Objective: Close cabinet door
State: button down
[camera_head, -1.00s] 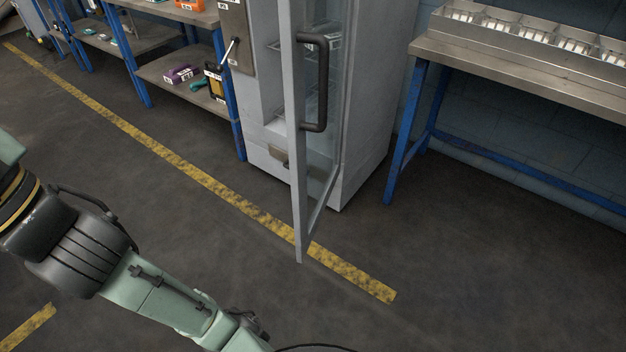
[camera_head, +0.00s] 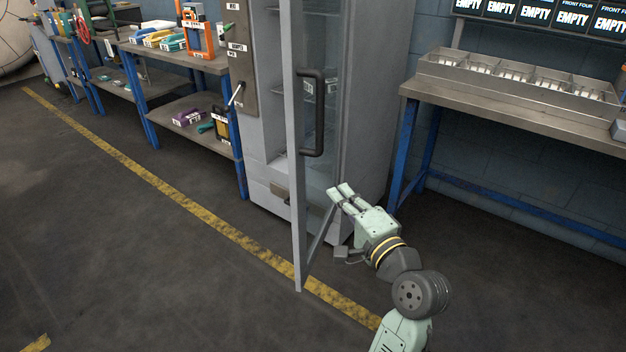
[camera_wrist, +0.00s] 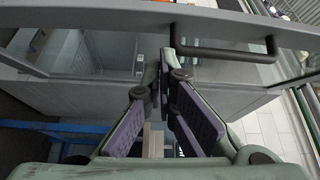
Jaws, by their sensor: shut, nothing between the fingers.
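The grey cabinet (camera_head: 365,170) stands in the middle of the head view. Its glass-paned door (camera_head: 294,190) is swung open toward me, with a dark bar handle (camera_head: 319,112) on its face. My gripper (camera_head: 335,190) is shut and empty. In the head view it overlaps the lower right side of the door, below the handle. In the wrist view the shut fingers (camera_wrist: 165,70) point at the door frame and glass, and the handle (camera_wrist: 225,52) lies just beyond to the right. I cannot tell whether the fingertips touch the door.
A metal table (camera_head: 520,110) with blue legs and a divided tray (camera_head: 515,78) stands to the right. Blue-legged shelves (camera_head: 190,125) with tools stand to the left. A yellow floor line (camera_head: 170,205) runs past the door; the floor at left is clear.

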jog(key=s+d+f+m, duration=0.1)
jog(key=d+f, duration=0.1)
jog(key=p, duration=0.2)
send_near(303, 165)
jog(key=w+d, duration=0.2)
jog(key=shift+w+a+r+p, duration=0.15)
jog(key=shift+w+a, duration=0.2)
jog(key=shift+a, duration=0.3)
jog(key=shift+w+a+f+p, duration=0.1)
jog(key=shift+w+a+p, duration=0.1)
jog(key=shift+w+a, duration=0.35)
jog(key=shift+w+a+r+p, duration=0.1)
jog(key=shift+w+a+p, duration=0.1)
jog(key=shift+a, duration=0.6)
jog(key=shift+a, duration=0.1)
